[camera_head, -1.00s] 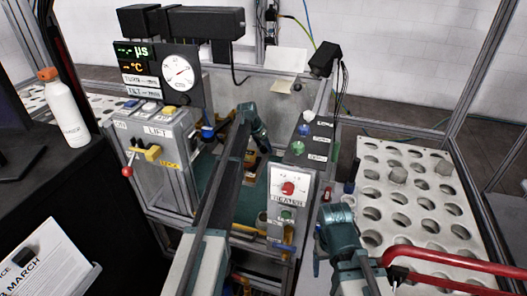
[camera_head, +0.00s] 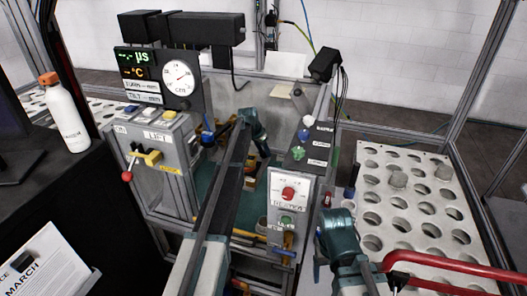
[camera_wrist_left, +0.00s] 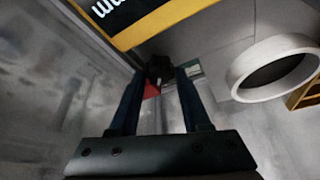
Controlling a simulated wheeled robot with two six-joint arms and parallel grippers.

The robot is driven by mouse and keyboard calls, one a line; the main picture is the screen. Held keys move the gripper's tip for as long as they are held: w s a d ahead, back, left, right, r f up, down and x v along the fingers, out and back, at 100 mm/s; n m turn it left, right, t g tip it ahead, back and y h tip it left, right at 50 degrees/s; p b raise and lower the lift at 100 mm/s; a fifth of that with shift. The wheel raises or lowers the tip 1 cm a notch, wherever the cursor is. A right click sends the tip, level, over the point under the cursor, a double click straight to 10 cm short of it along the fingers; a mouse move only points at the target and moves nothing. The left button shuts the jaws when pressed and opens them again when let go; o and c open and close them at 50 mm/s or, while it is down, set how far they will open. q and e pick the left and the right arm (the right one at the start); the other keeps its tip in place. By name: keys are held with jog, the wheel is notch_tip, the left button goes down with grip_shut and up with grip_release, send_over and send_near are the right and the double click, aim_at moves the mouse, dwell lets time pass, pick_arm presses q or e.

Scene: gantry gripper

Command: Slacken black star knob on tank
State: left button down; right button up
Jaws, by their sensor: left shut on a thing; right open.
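A small black knob (camera_wrist_left: 160,66) shows in the left wrist view between the fingertips of my left gripper (camera_wrist_left: 160,80). The gripper is shut on it; the fingers hide its sides, so its star shape is unclear. In the head view my left gripper (camera_head: 259,146) points down inside the tank (camera_head: 165,212), and the knob is hidden there. My right gripper (camera_head: 338,240) is open at the right front, outside the tank and apart from the knob; its fingers are mostly hidden.
A lift panel (camera_head: 160,140) with a yellow lever (camera_head: 148,157) stands left of the tank, a heater box (camera_head: 290,195) right. A white perforated rack (camera_head: 400,200) and red tubing (camera_head: 440,262) lie on the right. In the left wrist view, a white ring (camera_wrist_left: 275,68) is close by.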

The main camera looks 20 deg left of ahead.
pick_arm(q)
jog(key=n+y, duration=0.1)
jog(key=n, duration=0.2)
jog(key=shift+d, duration=0.1)
jog(key=shift+n+y, duration=0.8)
jog(key=shift+n, duration=1.3)
jog(key=shift+c, duration=1.9)
grip_release()
jog(key=shift+t, duration=0.3)
jog(key=p+v, duration=1.2)
jog(key=v, duration=0.2)
jog(key=shift+p, duration=0.4)
